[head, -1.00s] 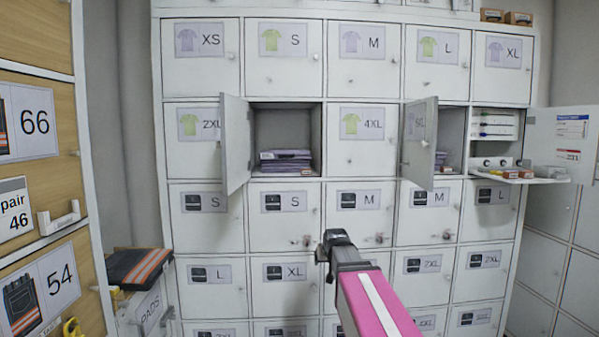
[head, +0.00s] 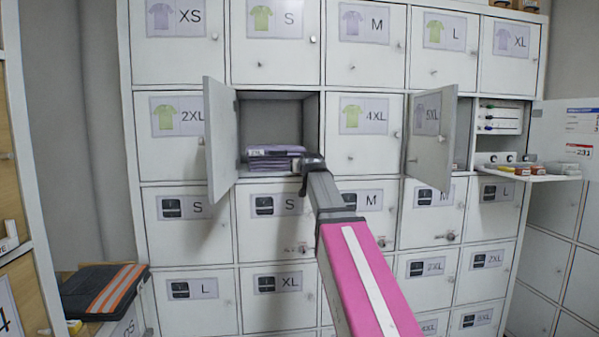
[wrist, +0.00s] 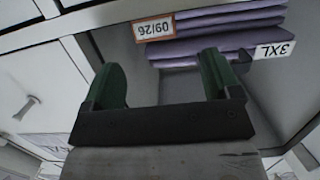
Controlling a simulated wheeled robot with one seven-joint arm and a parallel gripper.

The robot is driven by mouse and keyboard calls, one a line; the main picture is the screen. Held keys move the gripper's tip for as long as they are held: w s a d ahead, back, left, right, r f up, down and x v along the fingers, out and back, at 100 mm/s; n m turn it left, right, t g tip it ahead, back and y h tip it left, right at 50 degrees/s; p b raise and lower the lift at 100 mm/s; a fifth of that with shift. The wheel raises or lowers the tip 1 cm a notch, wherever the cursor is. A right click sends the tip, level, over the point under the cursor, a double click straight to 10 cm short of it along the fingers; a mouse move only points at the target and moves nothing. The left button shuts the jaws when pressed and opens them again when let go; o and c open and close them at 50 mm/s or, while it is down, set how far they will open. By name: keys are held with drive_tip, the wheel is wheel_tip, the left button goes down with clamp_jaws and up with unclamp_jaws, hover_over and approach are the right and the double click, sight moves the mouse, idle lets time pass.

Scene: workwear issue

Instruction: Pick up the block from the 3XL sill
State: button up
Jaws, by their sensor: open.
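The open 3XL compartment (head: 275,118) sits between the 2XL and 4XL doors in the head view. Folded purple garments (head: 275,157) lie in it; they also show upside down in the wrist view (wrist: 215,30) with a 3XL tag (wrist: 273,50). A small white piece with an orange edge, marked 09/26 (wrist: 154,28), is beside the stack; I cannot tell if it is the block or a label. No block is clear in the head view. My gripper (head: 312,162) is at the compartment's lower right corner. Its green fingers (wrist: 160,78) are apart and empty.
The compartment's open door (head: 221,140) stands out on the left. Another open door (head: 432,142) stands to the right, with a fold-out shelf (head: 535,176) holding small items beyond it. A dark folded garment with orange stripes (head: 104,292) lies at lower left.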

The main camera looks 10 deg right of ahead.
drive_tip(key=w, duration=0.3)
drive_tip(key=w+f, duration=0.1)
drive_tip(key=w, duration=0.5)
drive_tip(key=shift+w+d+f, duration=0.15)
drive_tip(key=shift+d+f, duration=0.05)
drive_tip(key=shift+f, duration=0.2)
drive_tip(key=c, duration=1)
